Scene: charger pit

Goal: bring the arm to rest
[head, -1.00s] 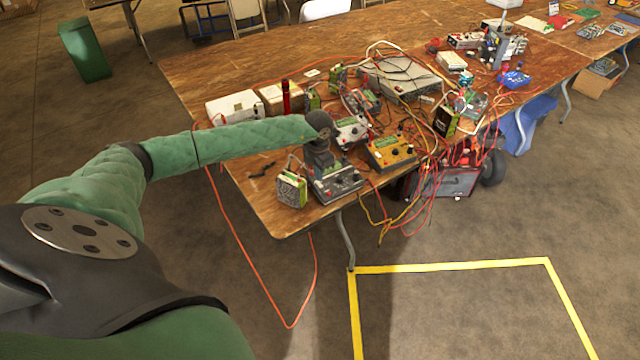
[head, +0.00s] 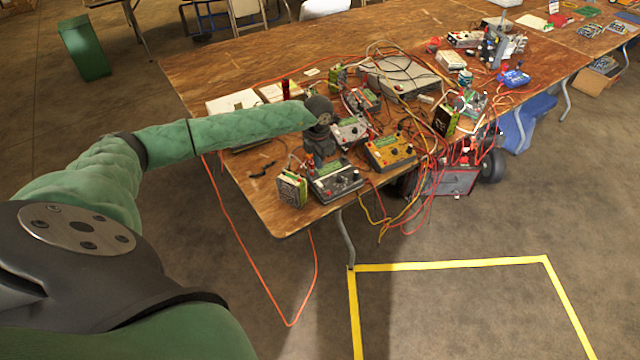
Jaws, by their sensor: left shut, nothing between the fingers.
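My left arm reaches in from the left in green padded sleeves. Its dark left gripper (head: 319,152) points down over the near part of the wooden table (head: 245,195). It is shut and empty, and its fingertips are hard to make out. It shows just behind a grey charger (head: 338,184) with a green top; I cannot tell whether they touch. A battery (head: 292,188) stands to the left of that charger. A yellow charger (head: 391,153) and a pale grey charger (head: 350,132) are to the right of the gripper. My right gripper is not in view.
Red and yellow cables hang off the table's near edge. White boxes and a red cylinder (head: 286,90) stand behind my forearm. A large grey unit (head: 400,76) sits further back. The floor inside the yellow tape (head: 450,265) is clear.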

